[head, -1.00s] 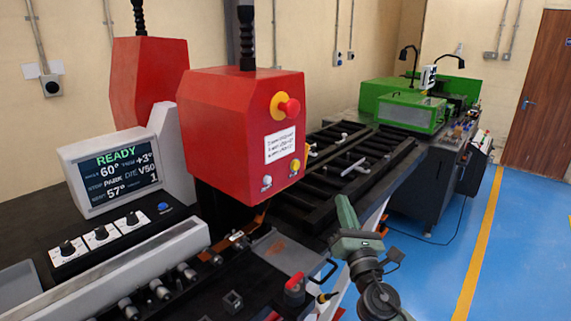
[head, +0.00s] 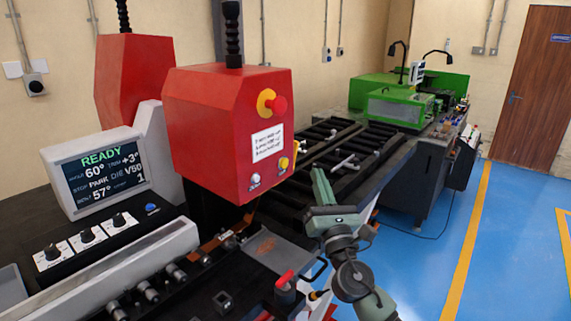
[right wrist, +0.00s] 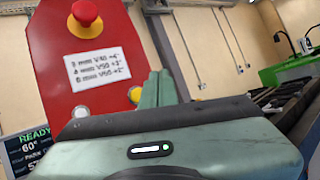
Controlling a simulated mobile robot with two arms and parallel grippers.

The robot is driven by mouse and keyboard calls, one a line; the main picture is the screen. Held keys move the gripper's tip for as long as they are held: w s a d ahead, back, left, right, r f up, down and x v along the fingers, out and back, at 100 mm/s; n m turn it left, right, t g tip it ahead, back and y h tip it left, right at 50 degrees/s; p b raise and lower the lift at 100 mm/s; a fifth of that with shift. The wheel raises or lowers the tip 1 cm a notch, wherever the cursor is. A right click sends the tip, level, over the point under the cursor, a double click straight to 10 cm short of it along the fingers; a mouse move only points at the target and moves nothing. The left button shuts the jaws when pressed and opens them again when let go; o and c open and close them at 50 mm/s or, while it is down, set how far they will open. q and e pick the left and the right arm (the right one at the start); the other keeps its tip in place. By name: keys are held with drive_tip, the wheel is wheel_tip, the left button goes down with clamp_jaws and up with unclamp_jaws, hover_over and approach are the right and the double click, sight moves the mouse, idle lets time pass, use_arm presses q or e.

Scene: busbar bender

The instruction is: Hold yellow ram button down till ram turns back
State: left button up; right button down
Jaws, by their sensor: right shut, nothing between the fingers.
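The yellow ram button (head: 283,163) is on the lower right of the red ram housing's front (head: 225,130), beside a white button (head: 255,180). My right gripper (head: 318,175) is shut and empty, fingers pointing up, apart from the button and to its right in the head view. In the right wrist view, the shut fingers (right wrist: 158,88) stand just right of the yellow button (right wrist: 135,94) and partly cover it. A copper-coloured bar (head: 225,238) lies below the housing. The display (head: 100,172) reads READY, 60°, PARK, V50 and BENT 57°. My left gripper is not in view.
A red mushroom button on a yellow collar (head: 272,103) sits above the label on the housing. A red-topped lever (head: 285,281) stands near my right arm. A black rack (head: 345,150) lies behind. Blue floor at right is clear.

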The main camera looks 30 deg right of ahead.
sight(284, 163)
drive_tip(key=w+a, duration=0.2)
drive_tip(key=w, duration=0.3)
drive_tip(key=shift+w+a+b, duration=0.15)
drive_tip(key=shift+w+b, duration=0.15)
drive_tip(key=shift+w, duration=0.1)
idle(1.8)
drive_tip(key=shift+w+a, duration=0.15)
drive_tip(key=shift+w, duration=0.15)
